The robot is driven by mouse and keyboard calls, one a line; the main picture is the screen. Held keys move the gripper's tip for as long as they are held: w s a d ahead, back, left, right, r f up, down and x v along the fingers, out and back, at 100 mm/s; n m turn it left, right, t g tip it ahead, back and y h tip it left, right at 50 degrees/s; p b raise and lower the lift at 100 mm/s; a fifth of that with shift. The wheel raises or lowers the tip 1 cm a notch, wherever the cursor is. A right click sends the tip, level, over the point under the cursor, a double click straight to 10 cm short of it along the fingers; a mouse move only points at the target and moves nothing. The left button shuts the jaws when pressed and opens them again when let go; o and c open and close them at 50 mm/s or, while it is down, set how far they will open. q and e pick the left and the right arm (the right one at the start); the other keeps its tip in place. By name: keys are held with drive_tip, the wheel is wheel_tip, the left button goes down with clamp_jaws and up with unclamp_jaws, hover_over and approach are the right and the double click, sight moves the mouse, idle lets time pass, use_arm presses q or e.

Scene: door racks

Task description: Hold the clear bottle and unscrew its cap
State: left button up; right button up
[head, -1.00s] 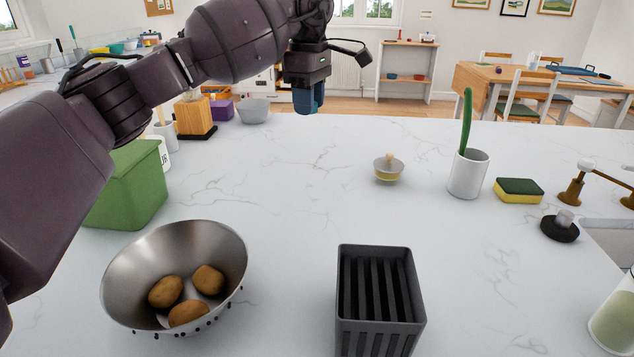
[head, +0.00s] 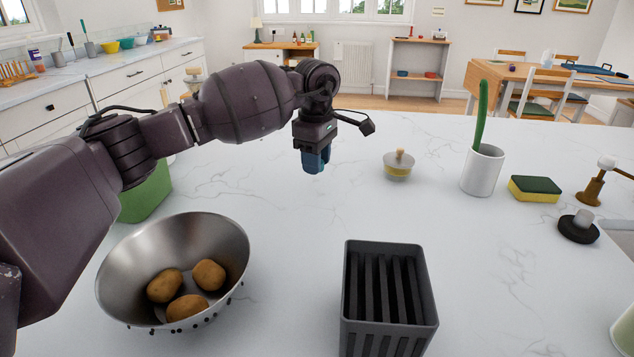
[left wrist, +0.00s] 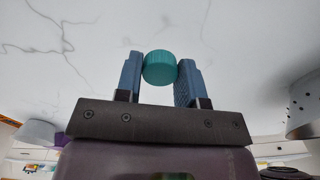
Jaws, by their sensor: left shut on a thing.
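My left gripper (head: 315,161) hangs fingers-down above the white worktop in the middle of the head view. In the left wrist view, its blue fingers (left wrist: 160,80) are shut on a teal round ribbed cap (left wrist: 160,67). The cap is not made out in the head view. No clear bottle shows in the gripper, and I cannot tell whether anything is attached to the cap. A pale container (head: 625,332) is cut off by the lower right edge of the head view; I cannot tell what it is. My right gripper is not in view.
A metal colander (head: 235,250) with potatoes stands front left, a green box (head: 150,195) behind it. A dark slotted holder (head: 432,322) stands front centre. The middle worktop is clear.

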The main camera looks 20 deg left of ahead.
sight(316, 191)
use_arm(q)
wheel_tip(316, 191, down, 5)
drive_tip(key=shift+f+b, duration=0.1)
drive_tip(key=shift+b, duration=0.25)
drive_tip(key=shift+f, duration=0.25)
drive_tip(key=shift+r, duration=0.1)
drive_tip(key=shift+f, duration=0.2)
drive_tip(key=o, duration=1)
drive_tip(key=shift+r, duration=0.15)
wheel_tip(316, 191, up, 12)
drive_tip(key=shift+r+p, duration=0.1)
drive_tip(key=shift+p, duration=0.65)
